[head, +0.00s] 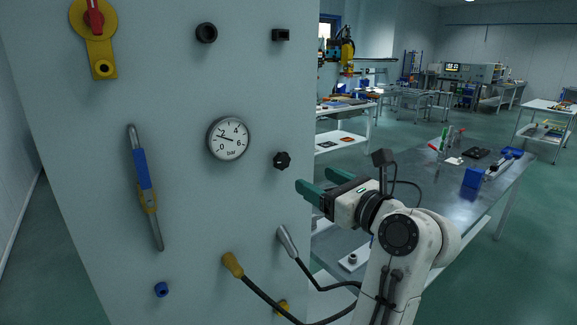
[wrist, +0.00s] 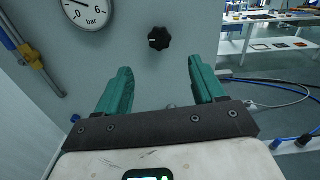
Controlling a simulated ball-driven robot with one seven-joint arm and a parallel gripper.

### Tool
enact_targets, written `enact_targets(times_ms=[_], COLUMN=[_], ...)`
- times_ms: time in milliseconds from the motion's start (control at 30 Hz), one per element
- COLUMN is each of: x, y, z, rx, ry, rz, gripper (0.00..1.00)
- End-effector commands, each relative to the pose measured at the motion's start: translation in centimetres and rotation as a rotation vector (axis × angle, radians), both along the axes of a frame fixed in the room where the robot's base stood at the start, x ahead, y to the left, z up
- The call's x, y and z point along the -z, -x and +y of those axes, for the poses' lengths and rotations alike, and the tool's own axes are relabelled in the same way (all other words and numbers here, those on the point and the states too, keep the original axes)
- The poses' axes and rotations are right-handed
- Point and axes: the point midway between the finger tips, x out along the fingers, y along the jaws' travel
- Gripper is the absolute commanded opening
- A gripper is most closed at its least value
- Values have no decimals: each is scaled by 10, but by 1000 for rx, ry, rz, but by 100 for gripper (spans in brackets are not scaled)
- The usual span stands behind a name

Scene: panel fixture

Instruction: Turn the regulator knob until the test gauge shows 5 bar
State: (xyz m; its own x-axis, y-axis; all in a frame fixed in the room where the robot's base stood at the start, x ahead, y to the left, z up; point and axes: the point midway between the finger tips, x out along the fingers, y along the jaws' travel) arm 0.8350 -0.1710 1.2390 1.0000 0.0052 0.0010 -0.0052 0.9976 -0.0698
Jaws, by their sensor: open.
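The regulator knob (head: 282,160) is a black lobed knob on the pale panel, right of the gauge. It also shows in the wrist view (wrist: 159,39), ahead of and between my fingertips, with a light mark toward its left. The round white test gauge (head: 229,138) is marked in bar; its needle points left and slightly up, low on the scale, well short of the 4 mark. The gauge is partly cut off in the wrist view (wrist: 88,10). My gripper (head: 315,180), with green fingers, is open and empty, to the right of and below the knob, apart from it.
The panel (head: 190,200) also carries a red-handled yellow valve (head: 97,35), a blue-sleeved lever (head: 144,180), a yellow hose fitting (head: 233,265) and a grey handle (head: 287,242) with black cables. A metal workbench (head: 440,190) stands right of my arm.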

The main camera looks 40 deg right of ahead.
Motion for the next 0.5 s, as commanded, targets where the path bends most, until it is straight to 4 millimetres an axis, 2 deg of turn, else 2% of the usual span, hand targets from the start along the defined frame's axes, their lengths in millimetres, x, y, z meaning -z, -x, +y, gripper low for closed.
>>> enact_targets(times_ms=[167,500], x=[-2,-2], y=[-18,-79], z=[1,1], rx=[-3,-3], ry=[-8,-5], rz=[0,2], gripper=[69,69])
